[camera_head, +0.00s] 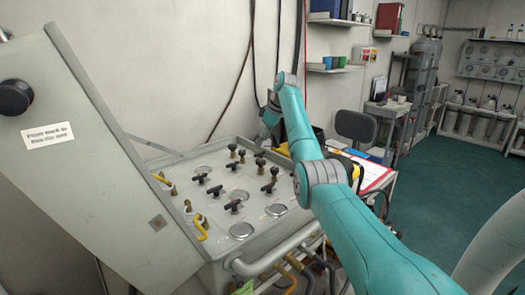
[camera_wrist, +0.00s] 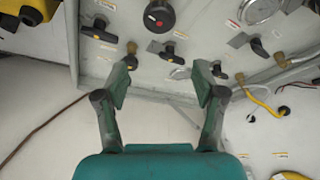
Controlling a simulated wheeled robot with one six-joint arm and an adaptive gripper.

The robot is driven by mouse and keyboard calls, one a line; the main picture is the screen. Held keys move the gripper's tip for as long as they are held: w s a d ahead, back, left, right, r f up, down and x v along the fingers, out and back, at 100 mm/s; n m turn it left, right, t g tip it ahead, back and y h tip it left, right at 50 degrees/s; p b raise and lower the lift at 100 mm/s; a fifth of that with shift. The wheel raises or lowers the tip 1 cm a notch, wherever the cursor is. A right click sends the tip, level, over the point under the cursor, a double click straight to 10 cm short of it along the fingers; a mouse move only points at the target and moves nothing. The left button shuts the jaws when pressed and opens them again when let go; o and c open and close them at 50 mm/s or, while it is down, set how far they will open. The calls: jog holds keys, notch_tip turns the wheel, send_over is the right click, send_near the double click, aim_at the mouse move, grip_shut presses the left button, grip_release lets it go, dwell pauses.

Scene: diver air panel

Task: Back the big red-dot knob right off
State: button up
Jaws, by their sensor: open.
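I cannot pick out the red-dot knob for sure in the head view.
Black lever valves (camera_wrist: 172,52) and a gauge (camera_wrist: 258,10) crowd around the knob. A yellow hose (camera_wrist: 262,103) runs at the right. A tilted grey cover (camera_head: 85,170) with a black knob (camera_head: 15,97) stands left of the panel. Open green floor (camera_head: 430,200) lies at the right.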

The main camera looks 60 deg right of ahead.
jog(key=shift+r, duration=0.95)
jog(key=m+g+h, duration=0.3)
jog(key=m+h, duration=0.2)
jog(key=m, duration=1.3)
send_near(261, 160)
jog(key=x, duration=0.9)
jog(key=shift+a, duration=0.2)
jog(key=shift+h, duration=0.3)
jog(key=c, duration=1.1)
